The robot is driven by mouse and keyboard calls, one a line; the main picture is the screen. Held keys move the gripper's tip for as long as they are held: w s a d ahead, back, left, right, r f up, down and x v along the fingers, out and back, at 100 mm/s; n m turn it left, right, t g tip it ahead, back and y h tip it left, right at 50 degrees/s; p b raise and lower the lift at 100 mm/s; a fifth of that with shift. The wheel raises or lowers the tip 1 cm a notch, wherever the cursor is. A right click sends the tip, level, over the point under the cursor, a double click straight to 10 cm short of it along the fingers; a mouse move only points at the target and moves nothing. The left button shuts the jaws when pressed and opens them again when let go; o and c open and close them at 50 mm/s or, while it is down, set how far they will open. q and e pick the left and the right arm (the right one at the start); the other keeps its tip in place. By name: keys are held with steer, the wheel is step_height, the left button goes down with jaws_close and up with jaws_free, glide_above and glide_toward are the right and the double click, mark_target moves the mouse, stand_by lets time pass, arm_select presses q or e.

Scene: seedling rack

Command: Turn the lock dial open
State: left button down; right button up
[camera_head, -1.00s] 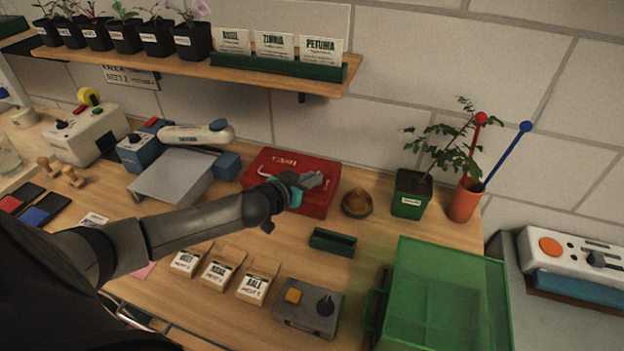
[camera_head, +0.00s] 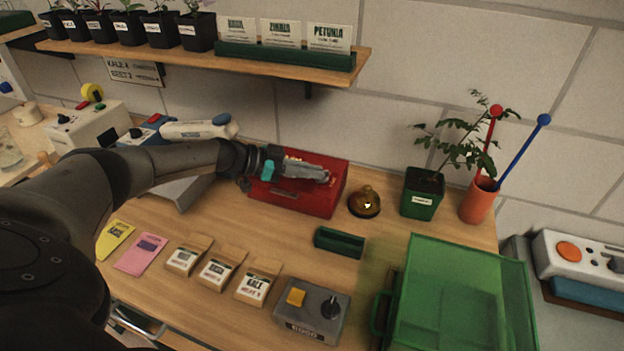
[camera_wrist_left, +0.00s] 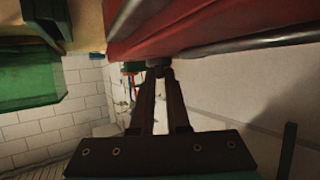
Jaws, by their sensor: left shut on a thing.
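The red cash box (camera_head: 309,199) stands on the table against the wall, with pale lettering on top. My left gripper (camera_head: 326,177) reaches over the box from the left, its fingers pointing right across the lid. In the left wrist view, the fingertips (camera_wrist_left: 160,72) are closed on a small dark round knob, the lock dial (camera_wrist_left: 158,62), which sits against the red box (camera_wrist_left: 190,25). In the head view, the dial is hidden by the fingers, and its turn angle cannot be told. My right gripper is in neither view.
A brass bell (camera_head: 364,203) and a potted plant (camera_head: 419,204) stand right of the box. A small green tray (camera_head: 339,243), seed packets (camera_head: 220,268), a grey switch box (camera_head: 311,315) and a green crate (camera_head: 463,250) are in front. A shelf (camera_head: 200,57) hangs above.

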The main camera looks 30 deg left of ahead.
arm_select(q)
steer(key=shift+w+m+g+b, duration=0.1)
steer(key=shift+m+g+b, duration=0.2)
steer(key=shift+b, duration=0.1)
steer(key=shift+h, duration=0.3)
steer(key=c, duration=0.9)
jaws_free()
steer(key=v, duration=1.5)
steer(key=shift+a+r, duration=0.15)
